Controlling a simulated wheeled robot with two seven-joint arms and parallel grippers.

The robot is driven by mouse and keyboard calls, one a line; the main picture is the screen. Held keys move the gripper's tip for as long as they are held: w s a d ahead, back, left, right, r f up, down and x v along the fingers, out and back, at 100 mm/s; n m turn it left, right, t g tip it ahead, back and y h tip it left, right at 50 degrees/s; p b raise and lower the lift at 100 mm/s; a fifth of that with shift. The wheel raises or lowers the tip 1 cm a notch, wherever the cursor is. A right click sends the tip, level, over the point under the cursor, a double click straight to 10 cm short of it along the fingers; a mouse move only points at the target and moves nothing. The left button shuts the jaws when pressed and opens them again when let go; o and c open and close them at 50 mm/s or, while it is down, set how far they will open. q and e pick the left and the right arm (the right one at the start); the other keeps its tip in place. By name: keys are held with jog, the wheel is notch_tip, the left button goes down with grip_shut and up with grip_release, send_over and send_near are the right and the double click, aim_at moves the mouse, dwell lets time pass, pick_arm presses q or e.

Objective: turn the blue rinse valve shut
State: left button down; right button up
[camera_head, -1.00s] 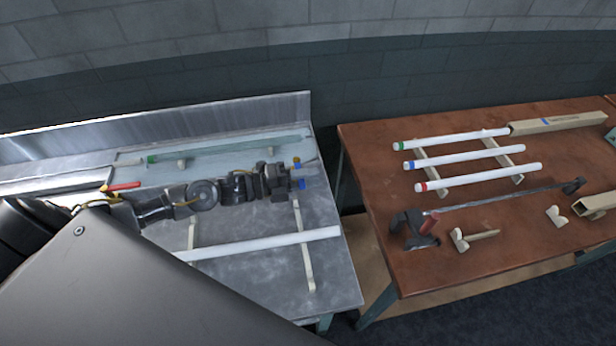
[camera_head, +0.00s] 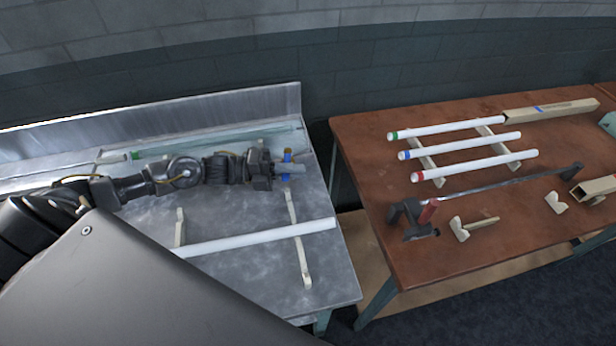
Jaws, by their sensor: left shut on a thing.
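The blue rinse valve (camera_head: 287,154) is at the right end of the steel bench, by the end of the glass tube line. My left gripper (camera_head: 287,168) reaches in from the left. Its fingers are shut at the valve, with blue showing just above and below them. The fingers hide the middle of the valve, so its exact angle is unclear. My right gripper is out of view.
A white tube (camera_head: 262,238) lies across two supports at the front of the steel bench (camera_head: 245,285). A green-ended glass tube (camera_head: 215,143) runs behind my arm. The brown table (camera_head: 380,180) to the right holds several tubes and a clamp tool (camera_head: 412,222).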

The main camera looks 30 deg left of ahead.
pick_arm(q)
jog(key=shift+a, duration=0.1)
jog(key=c, duration=1.5)
grip_release()
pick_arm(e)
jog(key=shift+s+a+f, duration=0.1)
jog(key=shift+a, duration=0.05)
pick_arm(q)
jog(key=shift+r, duration=0.1)
